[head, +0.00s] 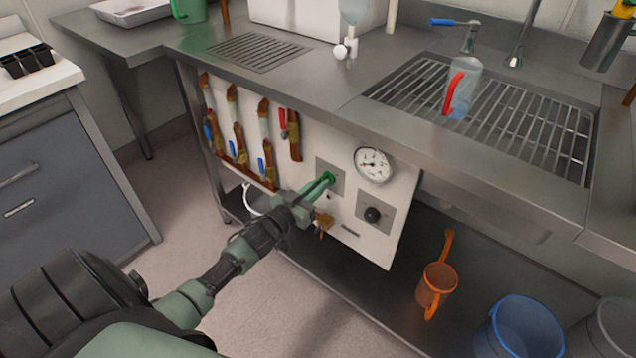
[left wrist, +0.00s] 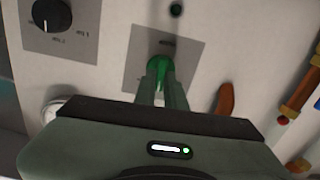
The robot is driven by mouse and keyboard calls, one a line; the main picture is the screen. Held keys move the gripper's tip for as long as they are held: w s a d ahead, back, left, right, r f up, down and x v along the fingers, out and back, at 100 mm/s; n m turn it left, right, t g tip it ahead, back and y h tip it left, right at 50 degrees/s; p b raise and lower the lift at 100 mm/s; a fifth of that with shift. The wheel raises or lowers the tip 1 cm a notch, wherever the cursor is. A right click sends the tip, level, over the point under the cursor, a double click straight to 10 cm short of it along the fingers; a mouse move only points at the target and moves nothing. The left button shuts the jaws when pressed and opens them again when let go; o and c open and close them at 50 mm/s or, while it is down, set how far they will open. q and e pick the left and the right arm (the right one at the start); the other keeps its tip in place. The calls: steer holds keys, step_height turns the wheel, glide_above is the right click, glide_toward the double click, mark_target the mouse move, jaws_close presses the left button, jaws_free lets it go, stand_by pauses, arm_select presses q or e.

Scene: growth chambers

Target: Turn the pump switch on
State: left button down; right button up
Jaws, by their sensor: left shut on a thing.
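The pump switch (left wrist: 160,62) is a green knob on a grey square plate on the white panel. In the head view the switch (head: 330,177) shows just past my fingertips. My left gripper (head: 322,184) reaches the panel from the lower left, its fingers shut on the switch. In the left wrist view the gripper's fingers (left wrist: 161,82) meet at the green knob and cover part of it. The plate's label is too blurred to read. My right gripper is not in view.
A black knob (head: 373,214) on a grey plate and a round gauge (head: 372,164) sit right of the switch. Pipes with blue and red valve handles (head: 236,135) are left of it. A steel counter (head: 330,75) overhangs the panel. An orange jug (head: 435,286) stands below.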

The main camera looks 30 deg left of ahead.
arm_select(q)
steer(key=shift+d+f+m, duration=0.1)
steer(key=shift+m, duration=2.35)
steer(key=shift+d+m, duration=0.1)
steer(key=shift+m, duration=2.35)
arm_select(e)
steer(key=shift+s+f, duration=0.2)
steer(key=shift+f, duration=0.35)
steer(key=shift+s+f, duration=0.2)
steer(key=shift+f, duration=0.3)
arm_select(q)
steer(key=c, duration=1.5)
jaws_free()
